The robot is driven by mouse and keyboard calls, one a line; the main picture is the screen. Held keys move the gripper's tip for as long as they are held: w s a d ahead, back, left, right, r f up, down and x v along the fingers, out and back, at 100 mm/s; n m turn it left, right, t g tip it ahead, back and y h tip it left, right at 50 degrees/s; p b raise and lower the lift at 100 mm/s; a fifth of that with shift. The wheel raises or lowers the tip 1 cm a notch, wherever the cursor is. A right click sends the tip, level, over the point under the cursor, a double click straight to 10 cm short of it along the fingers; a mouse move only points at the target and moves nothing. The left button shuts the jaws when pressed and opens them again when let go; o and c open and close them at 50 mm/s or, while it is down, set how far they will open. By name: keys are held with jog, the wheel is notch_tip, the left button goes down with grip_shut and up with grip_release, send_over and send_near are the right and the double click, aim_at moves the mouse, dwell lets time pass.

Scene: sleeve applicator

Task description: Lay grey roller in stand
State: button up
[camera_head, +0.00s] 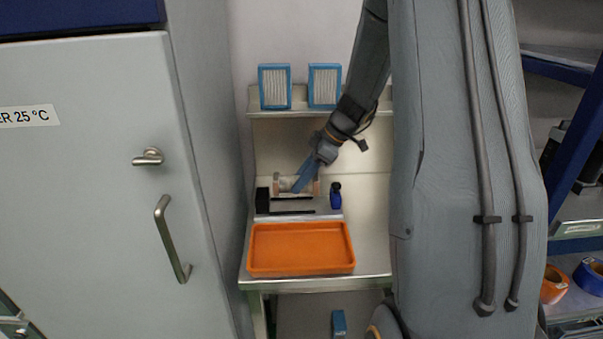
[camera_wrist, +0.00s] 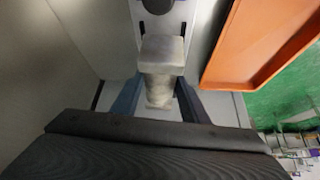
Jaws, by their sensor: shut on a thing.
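My gripper (camera_head: 300,184) has blue fingers and reaches down over the back of the small bench. In the wrist view my gripper (camera_wrist: 158,102) is shut on a pale grey piece, which I take for the grey roller (camera_wrist: 160,86). It has a narrow, round part between the fingers and a wider, blocky end beyond them. In the head view the roller (camera_head: 285,181) shows only partly beside the fingers. Small pinkish uprights (camera_head: 316,187) stand at either side of it, perhaps the stand. I cannot tell whether the roller touches them.
An orange tray (camera_head: 301,268) fills the bench front. Behind it lies a grey plate with dark strips (camera_head: 292,212), a black block (camera_head: 262,201) and a blue bottle (camera_head: 336,196). Two blue-framed filters (camera_head: 275,87) stand on the shelf above. A grey cabinet (camera_head: 90,190) stands at the left.

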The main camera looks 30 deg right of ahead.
aim_at(302, 192)
jog(key=shift+f+b, duration=1.55)
jog(key=shift+f, duration=0.8)
jog(key=o, duration=1.4)
